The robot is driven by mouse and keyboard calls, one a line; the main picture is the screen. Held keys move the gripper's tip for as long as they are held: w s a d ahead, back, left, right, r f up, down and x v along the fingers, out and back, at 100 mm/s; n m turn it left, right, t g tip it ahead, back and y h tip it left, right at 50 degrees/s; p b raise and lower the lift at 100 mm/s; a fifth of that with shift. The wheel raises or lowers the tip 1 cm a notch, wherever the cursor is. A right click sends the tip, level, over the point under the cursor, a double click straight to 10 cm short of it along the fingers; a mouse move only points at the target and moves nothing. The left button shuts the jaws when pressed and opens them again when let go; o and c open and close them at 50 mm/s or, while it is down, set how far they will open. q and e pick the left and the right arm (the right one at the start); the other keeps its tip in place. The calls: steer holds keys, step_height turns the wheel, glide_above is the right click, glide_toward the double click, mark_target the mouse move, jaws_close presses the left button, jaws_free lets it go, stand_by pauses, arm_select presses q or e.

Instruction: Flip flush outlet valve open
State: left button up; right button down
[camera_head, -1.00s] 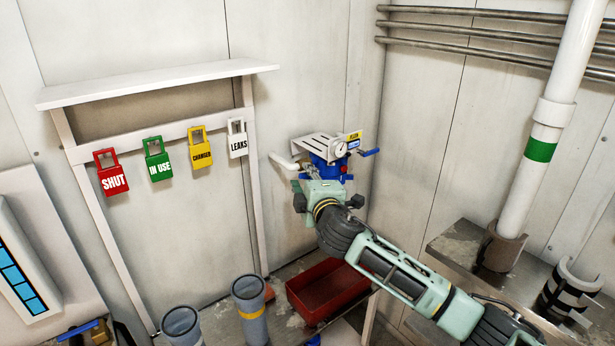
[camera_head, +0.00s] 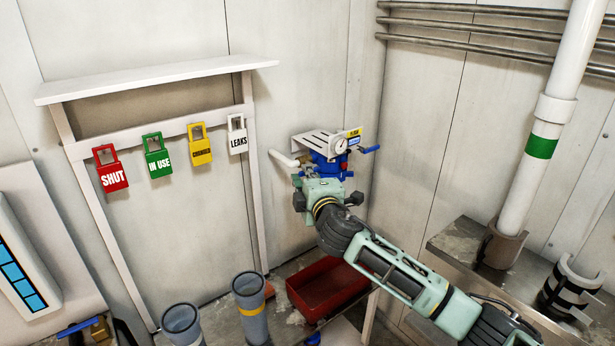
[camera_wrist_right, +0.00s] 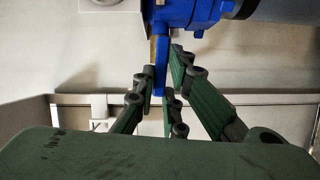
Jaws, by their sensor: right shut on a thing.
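A blue valve assembly (camera_head: 328,168) with a round gauge, a white bracket (camera_head: 318,146) and a white pipe stub (camera_head: 283,160) stands by the back wall. A blue handle (camera_head: 371,150) sticks out at its right. My right gripper (camera_head: 322,179) is at the front of the assembly, and its fingertips are hard to see there. In the right wrist view, a blue lever (camera_wrist_right: 161,72) hangs down from a blue valve body (camera_wrist_right: 185,14). The right gripper (camera_wrist_right: 162,85) is shut on this lever, with a finger on either side. My left gripper is not in view.
A red tray (camera_head: 326,291) lies on the bench below the arm. Two grey cylinders (camera_head: 249,300) stand in front. Coloured tags (camera_head: 158,157) hang on a rack at left. A white pipe (camera_head: 540,130) with a green band rises at right. Another blue handle (camera_head: 80,328) shows at lower left.

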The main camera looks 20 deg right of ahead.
steer(key=shift+f+n+b, duration=0.25)
steer(key=shift+n+b, duration=0.05)
steer(key=shift+n, duration=0.3)
steer(key=c, duration=1.8)
jaws_free()
steer(key=shift+s, duration=0.1)
steer(key=s, duration=1.1)
steer(key=shift+s+a, duration=0.25)
steer(key=shift+s, duration=0.15)
steer(key=shift+f, duration=0.1)
